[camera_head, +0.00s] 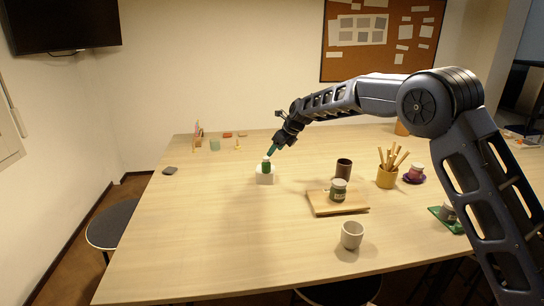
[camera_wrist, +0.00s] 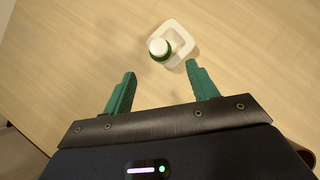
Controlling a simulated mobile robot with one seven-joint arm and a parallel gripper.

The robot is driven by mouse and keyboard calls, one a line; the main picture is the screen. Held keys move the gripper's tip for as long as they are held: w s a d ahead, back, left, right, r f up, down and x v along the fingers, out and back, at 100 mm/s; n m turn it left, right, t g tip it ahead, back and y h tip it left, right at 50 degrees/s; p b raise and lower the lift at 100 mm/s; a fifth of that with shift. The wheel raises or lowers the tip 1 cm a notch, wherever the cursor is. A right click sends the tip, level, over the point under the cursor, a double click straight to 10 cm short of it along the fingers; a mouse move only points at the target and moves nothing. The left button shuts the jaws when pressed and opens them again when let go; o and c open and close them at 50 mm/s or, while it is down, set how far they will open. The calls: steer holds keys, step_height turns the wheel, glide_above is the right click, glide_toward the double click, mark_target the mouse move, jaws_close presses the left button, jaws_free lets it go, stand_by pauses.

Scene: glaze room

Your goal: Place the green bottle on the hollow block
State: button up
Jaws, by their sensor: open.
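The green bottle (camera_head: 266,165) has a white cap and stands upright on the white hollow block (camera_head: 265,178) on the table. In the wrist view the bottle (camera_wrist: 160,49) sits at the left part of the block (camera_wrist: 181,37), whose opening shows beside it. My gripper (camera_head: 272,150) is just above the bottle in the head view. In the wrist view my gripper (camera_wrist: 160,85) has its two green fingers wide apart, with nothing between them. The bottle lies beyond the fingertips, apart from them.
To the right are a wooden board (camera_head: 350,207) with a jar (camera_head: 338,190), a dark cup (camera_head: 343,168), a pale cup (camera_head: 352,235) and a holder with sticks (camera_head: 386,177). A small dark object (camera_head: 170,170) lies at the left. The table in front of the block is clear.

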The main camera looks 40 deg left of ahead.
steer(key=shift+v, duration=0.8)
